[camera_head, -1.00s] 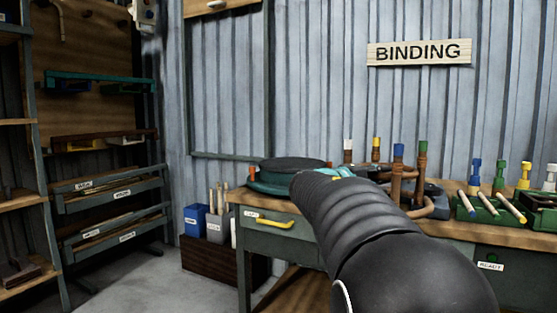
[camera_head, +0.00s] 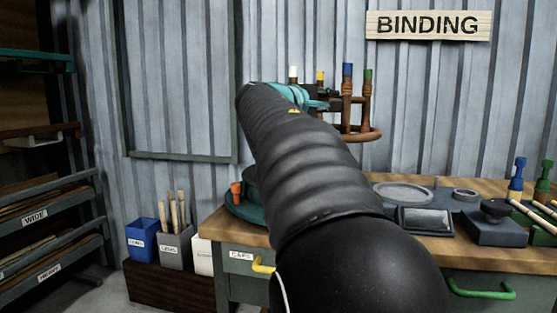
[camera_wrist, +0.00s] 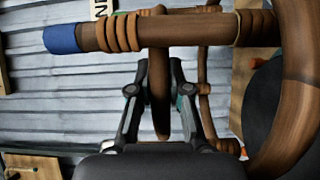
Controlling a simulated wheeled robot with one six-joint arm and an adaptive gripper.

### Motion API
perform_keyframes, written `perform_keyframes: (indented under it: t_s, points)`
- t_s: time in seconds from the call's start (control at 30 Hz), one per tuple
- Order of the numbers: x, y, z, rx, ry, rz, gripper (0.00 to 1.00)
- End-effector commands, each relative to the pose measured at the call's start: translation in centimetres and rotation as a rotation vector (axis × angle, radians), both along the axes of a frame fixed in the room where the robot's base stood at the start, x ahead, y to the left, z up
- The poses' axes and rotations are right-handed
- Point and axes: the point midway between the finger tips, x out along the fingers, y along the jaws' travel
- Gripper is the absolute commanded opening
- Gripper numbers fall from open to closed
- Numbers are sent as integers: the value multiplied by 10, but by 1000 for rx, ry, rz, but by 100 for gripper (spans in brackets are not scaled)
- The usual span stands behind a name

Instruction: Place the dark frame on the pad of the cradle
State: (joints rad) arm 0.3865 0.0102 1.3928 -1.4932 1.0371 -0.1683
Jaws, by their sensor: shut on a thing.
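The dark frame (camera_head: 357,133) is brown rattan, with a hoop at the bottom and several posts with coloured tips. It is upright in the air above the bench. My gripper (camera_head: 322,99) is shut on it, partly hidden behind my arm. In the wrist view the fingers (camera_wrist: 160,92) close around a brown bar of the frame (camera_wrist: 196,31), and a blue tip shows at left. A teal round stand (camera_head: 240,208) with an orange peg, likely the cradle, is on the bench's left end. My arm hides most of it, including its pad.
On the bench (camera_head: 215,225) are a round grey plate (camera_head: 403,193), a framed grey pad (camera_head: 425,220) and a dark block with a knob (camera_head: 495,225). Colour-tipped posts stand at right. Bins with sticks (camera_head: 174,245) stand left of the bench. The wall is behind.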

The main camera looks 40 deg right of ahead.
Motion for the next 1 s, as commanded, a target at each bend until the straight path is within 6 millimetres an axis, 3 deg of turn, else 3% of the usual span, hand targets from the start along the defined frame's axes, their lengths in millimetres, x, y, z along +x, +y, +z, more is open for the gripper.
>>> perform_keyframes:
  t_s: [0.6, 1.0]
  points:
    - [81, 45, -56, -3, -1, -7, 0]
    - [95, 54, -80, -4, -1, -7, 0]
